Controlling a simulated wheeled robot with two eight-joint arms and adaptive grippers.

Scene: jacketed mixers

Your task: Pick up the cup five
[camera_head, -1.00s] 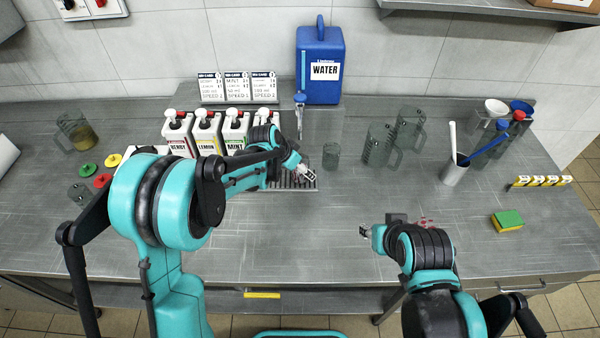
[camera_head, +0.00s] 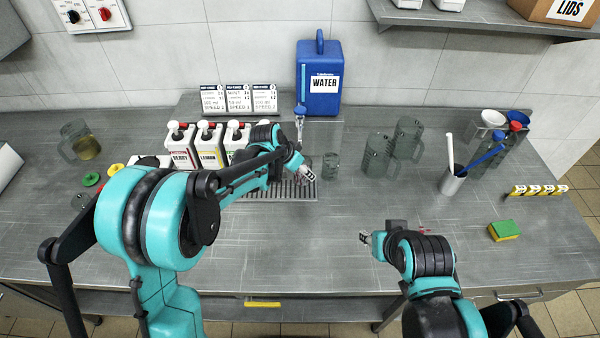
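Several clear cups are in view and I cannot read a number on any. A small clear cup (camera_head: 330,163) stands upright on the table, right of the blue water container's tap. My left gripper (camera_head: 308,174) is just left of and slightly in front of this cup, over the right end of the drip grate, apparently apart from it. Its fingers are too small to judge the gap. My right gripper (camera_head: 363,237) is open and empty over the front middle of the table. Two larger clear jugs (camera_head: 378,156) (camera_head: 408,138) stand to the right of the small cup.
The water container (camera_head: 319,82) stands at the back behind the drip grate (camera_head: 285,192). Syrup bottles (camera_head: 181,148) are left of it, partly behind my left arm. A utensil holder (camera_head: 453,181), a sponge (camera_head: 504,231) and bowls are at right.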

